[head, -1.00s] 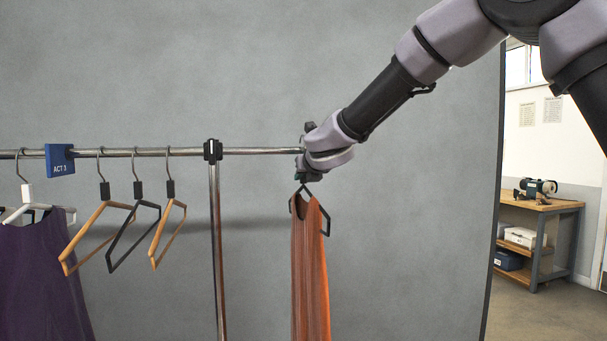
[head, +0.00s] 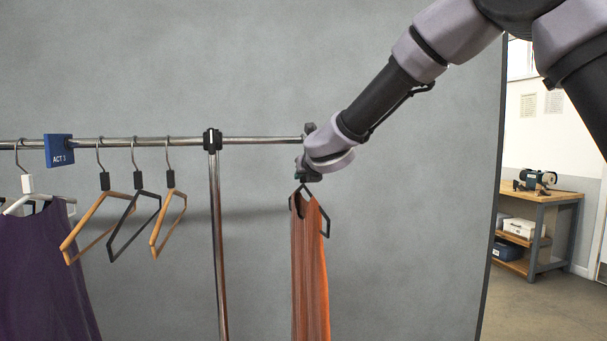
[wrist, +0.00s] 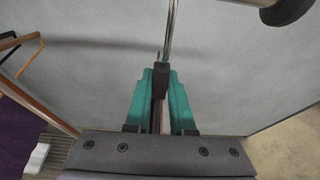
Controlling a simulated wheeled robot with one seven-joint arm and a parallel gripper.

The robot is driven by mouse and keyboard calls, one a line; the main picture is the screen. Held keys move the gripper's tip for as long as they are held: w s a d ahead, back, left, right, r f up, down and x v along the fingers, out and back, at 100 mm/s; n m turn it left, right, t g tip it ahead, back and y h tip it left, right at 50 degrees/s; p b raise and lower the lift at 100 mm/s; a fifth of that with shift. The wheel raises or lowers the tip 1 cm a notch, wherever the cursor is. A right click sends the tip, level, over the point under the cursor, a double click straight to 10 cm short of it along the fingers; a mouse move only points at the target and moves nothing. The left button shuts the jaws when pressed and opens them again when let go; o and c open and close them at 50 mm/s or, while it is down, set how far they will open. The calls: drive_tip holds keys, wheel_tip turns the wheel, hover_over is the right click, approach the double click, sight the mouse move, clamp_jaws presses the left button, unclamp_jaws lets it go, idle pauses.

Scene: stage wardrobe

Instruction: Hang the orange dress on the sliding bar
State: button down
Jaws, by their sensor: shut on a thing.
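The orange dress (head: 310,270) hangs on a dark hanger (head: 325,220) below my gripper (head: 306,174) in the head view. My gripper is shut on the hanger's upper part; its black neck block (wrist: 160,80) shows between the teal fingers in the wrist view (wrist: 160,98). The chrome bar (head: 262,139) runs right from a black clamp and passes out of sight by my gripper and wrist, which sit at its right end. The gripper is slightly lower than the bar in the picture. The hook's position relative to the bar is hidden in the head view.
Three empty hangers (head: 133,215) hang left of the black clamp (head: 212,140) and upright post (head: 218,240). A blue ACT 3 tag (head: 59,151) and a purple dress (head: 40,270) are further left. The bar between clamp and gripper is bare. A workbench (head: 540,198) stands far right.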

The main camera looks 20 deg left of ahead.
drive_tip(key=shift+r, duration=0.1)
drive_tip(key=c, duration=0.7)
unclamp_jaws()
